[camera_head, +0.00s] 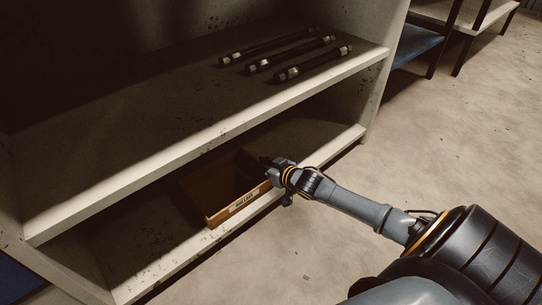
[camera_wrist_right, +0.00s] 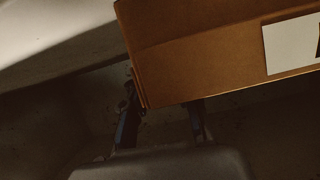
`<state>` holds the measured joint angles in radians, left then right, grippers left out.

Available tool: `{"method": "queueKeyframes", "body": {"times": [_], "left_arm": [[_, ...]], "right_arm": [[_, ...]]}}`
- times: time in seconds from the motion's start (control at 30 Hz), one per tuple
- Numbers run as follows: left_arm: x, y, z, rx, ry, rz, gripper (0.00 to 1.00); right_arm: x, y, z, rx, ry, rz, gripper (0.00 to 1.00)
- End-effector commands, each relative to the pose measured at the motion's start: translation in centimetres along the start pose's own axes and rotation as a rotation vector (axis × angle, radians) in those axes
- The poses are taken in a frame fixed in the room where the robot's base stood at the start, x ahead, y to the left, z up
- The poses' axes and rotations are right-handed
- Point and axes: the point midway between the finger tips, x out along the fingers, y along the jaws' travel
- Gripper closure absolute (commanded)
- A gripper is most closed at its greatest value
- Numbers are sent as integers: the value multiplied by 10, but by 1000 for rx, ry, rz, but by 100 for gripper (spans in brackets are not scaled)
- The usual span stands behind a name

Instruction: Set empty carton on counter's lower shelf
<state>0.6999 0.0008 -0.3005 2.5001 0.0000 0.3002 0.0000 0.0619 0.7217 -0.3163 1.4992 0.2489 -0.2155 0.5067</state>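The carton (camera_head: 233,208) is a brown, open-topped box with a white label on its front. It sits on the counter's lower shelf (camera_head: 165,262), near the front edge. Its inside is dark, and I see nothing in it. My right gripper (camera_head: 270,170) is at the carton's right front corner. In the right wrist view the carton (camera_wrist_right: 200,60) fills the upper right. My right fingers (camera_wrist_right: 160,112) stand apart there, one beside the carton's edge, the other partly hidden behind its labelled face. Firm contact cannot be made out. My left gripper is out of view.
Several dark hoses with metal ends (camera_head: 290,62) lie on the upper shelf (camera_head: 150,115), which overhangs the carton. The lower shelf is bare on both sides of the carton. Open floor (camera_head: 450,130) lies to the right, with another rack (camera_head: 415,45) behind.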

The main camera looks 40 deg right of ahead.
Motion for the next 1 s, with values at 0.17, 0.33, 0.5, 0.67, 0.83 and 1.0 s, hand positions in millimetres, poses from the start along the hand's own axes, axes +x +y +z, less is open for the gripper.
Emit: {"method": "queueKeyframes", "body": {"times": [0.17,0.33,0.5,0.67,0.83,1.0], "left_arm": [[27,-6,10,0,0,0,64],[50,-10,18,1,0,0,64],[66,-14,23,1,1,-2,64],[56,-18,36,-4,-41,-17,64],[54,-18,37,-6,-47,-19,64],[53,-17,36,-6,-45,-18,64]], "right_arm": [[-32,-1,-4,2,-6,0,72],[-68,-1,-4,2,-7,0,72],[-96,-1,-3,2,-5,0,72],[-111,0,-1,2,-4,1,72],[-116,0,0,0,-1,0,72],[-116,0,0,0,-1,0,72]]}}
